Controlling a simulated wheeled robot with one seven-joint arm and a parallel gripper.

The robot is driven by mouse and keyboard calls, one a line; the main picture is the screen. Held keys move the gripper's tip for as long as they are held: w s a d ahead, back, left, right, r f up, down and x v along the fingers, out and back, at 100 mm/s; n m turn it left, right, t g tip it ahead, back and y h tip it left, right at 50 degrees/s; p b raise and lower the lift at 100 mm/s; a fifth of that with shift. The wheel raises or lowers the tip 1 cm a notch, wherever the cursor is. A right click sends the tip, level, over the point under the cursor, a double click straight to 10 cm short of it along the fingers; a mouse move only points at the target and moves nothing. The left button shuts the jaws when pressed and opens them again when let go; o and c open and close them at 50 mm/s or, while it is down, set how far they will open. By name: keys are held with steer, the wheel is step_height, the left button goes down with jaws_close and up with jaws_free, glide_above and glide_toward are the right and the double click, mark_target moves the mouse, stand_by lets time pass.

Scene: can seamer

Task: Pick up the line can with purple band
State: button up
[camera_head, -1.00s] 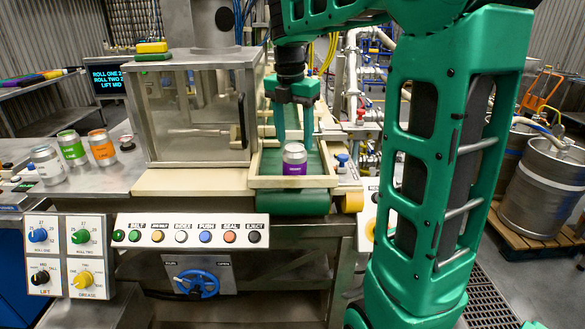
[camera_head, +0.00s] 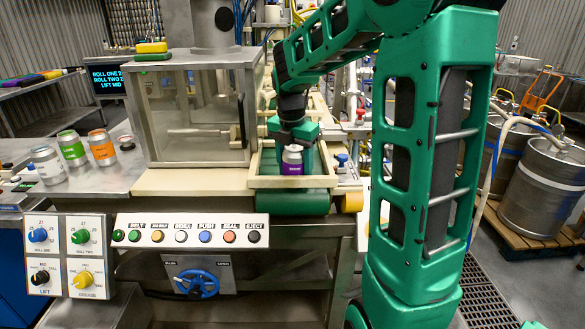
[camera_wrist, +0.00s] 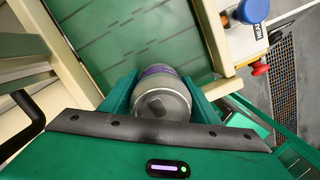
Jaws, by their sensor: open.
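The can with the purple band (camera_head: 292,167) stands upright at the near end of the green conveyor belt. My gripper (camera_head: 292,148) is lowered over it from above. In the wrist view the can (camera_wrist: 162,97) sits between the two green fingers of my gripper (camera_wrist: 163,92), one on each side. The fingers are open; a touch on the can cannot be made out. The lower part of the can is hidden in the wrist view.
The conveyor (camera_head: 290,202) has raised cream rails on its sides. The seamer's clear-sided housing (camera_head: 197,115) stands close at the left. Cans with white, green (camera_head: 71,149) and orange (camera_head: 101,148) bands stand on the left bench. A blue knob (camera_wrist: 251,11) is right of the belt.

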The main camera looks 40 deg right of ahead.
steer(key=c, duration=1)
steer(key=shift+o, duration=0.2)
